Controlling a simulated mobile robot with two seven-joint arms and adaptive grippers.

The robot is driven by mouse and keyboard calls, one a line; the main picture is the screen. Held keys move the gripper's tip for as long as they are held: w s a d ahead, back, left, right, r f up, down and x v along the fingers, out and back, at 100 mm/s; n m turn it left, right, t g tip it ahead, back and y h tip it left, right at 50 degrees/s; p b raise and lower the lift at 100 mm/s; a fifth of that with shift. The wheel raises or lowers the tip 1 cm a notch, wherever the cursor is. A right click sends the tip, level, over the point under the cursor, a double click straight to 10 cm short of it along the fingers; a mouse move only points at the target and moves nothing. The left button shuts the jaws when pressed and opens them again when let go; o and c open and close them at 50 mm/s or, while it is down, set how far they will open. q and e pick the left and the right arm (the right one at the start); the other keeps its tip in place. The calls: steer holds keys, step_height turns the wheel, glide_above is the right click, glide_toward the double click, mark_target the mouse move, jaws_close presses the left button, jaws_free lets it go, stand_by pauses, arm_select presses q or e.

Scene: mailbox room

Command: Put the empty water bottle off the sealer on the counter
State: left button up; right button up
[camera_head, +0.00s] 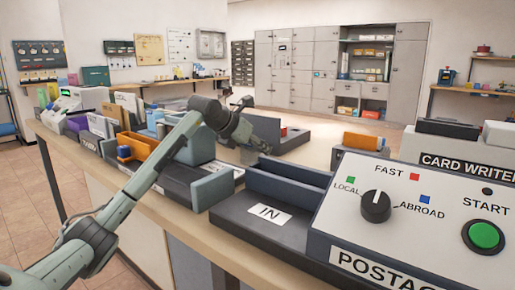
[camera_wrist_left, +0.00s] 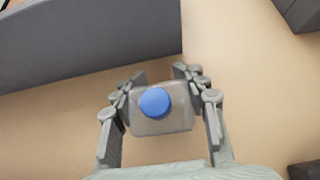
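The water bottle (camera_wrist_left: 165,124) is a squarish, see-through grey body with a blue cap (camera_wrist_left: 155,102), seen from above in the left wrist view. My left gripper (camera_wrist_left: 160,82) has its fingers on both sides of the bottle, close against it. The bare wooden counter (camera_wrist_left: 250,95) shows below; I cannot tell whether the bottle touches it. In the head view my left gripper (camera_head: 258,142) is low over the counter, beside a dark grey machine (camera_head: 290,138) with a red part, possibly the sealer. The bottle is hard to make out there. My right gripper is out of view.
A grey block (camera_wrist_left: 85,40) lies close to the bottle at upper left. The IN tray (camera_head: 290,185) and the postage machine (camera_head: 385,220) stand at the near right. Sorting boxes (camera_head: 125,130) crowd the left. Some bare counter (camera_head: 318,150) shows at the middle.

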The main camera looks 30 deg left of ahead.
arm_select(q)
steer(key=o, duration=0.4)
steer(key=shift+c, duration=0.2)
steer(key=shift+r, duration=0.1)
steer(key=shift+r, duration=0.2)
steer(key=shift+v, duration=1.15)
steer(key=v, duration=0.9)
steer(key=shift+s+r+b, duration=0.15)
steer(key=shift+s+b, duration=0.1)
steer(key=shift+b, duration=0.15)
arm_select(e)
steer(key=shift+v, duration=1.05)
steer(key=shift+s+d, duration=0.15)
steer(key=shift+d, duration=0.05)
